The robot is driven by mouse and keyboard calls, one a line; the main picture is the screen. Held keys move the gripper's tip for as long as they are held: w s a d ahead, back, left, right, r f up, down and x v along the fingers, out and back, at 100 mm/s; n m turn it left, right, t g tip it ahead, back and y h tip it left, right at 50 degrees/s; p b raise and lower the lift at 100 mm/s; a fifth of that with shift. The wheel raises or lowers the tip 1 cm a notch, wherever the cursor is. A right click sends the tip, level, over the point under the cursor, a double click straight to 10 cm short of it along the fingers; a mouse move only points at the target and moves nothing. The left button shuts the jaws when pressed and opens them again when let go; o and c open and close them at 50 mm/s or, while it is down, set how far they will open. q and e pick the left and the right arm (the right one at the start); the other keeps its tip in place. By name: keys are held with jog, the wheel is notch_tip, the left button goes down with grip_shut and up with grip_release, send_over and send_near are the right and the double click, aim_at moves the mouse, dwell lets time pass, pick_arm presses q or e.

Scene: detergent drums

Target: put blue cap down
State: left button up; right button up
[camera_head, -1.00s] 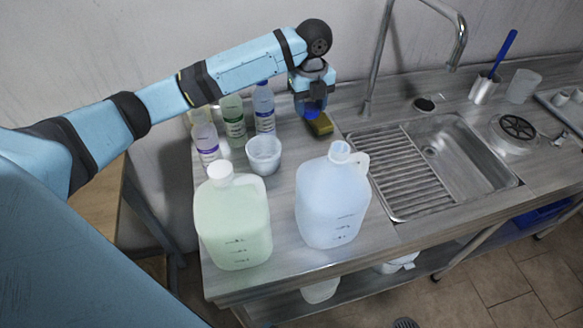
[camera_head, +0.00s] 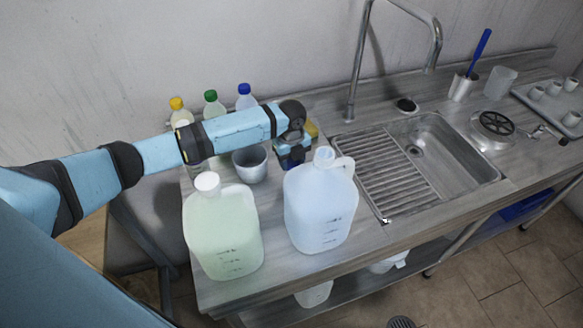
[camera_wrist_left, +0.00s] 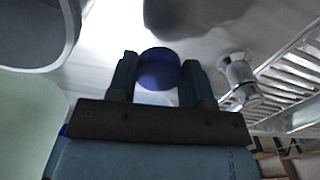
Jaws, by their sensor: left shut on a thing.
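My left gripper (camera_head: 292,163) is low over the counter, just behind and left of the blue drum (camera_head: 320,208). In the left wrist view, the gripper (camera_wrist_left: 158,82) is shut on the blue cap (camera_wrist_left: 159,68), which sits between the two fingertips. In the head view I cannot make out the cap clearly against the gripper. Whether the cap touches the counter cannot be told. The blue drum stands upright with its mouth uncapped. My right gripper is not in view.
A green drum (camera_head: 222,230) with a white cap stands to the left. A cup (camera_head: 250,164) and several capped bottles (camera_head: 213,106) are behind it. A yellow sponge (camera_head: 312,130) lies behind the gripper. The sink (camera_head: 430,150) and its ribbed drainer are to the right.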

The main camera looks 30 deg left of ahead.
aim_at(291, 169)
pick_arm(q)
notch_tip(291, 169, down, 4)
jog(key=shift+r, duration=0.2)
jog(key=shift+f, duration=0.15)
jog(key=shift+f, duration=0.2)
jog(key=o, duration=0.9)
jog(key=shift+r, duration=0.1)
notch_tip(291, 169, up, 12)
jog(key=shift+s+r, duration=0.1)
jog(key=shift+r, duration=0.05)
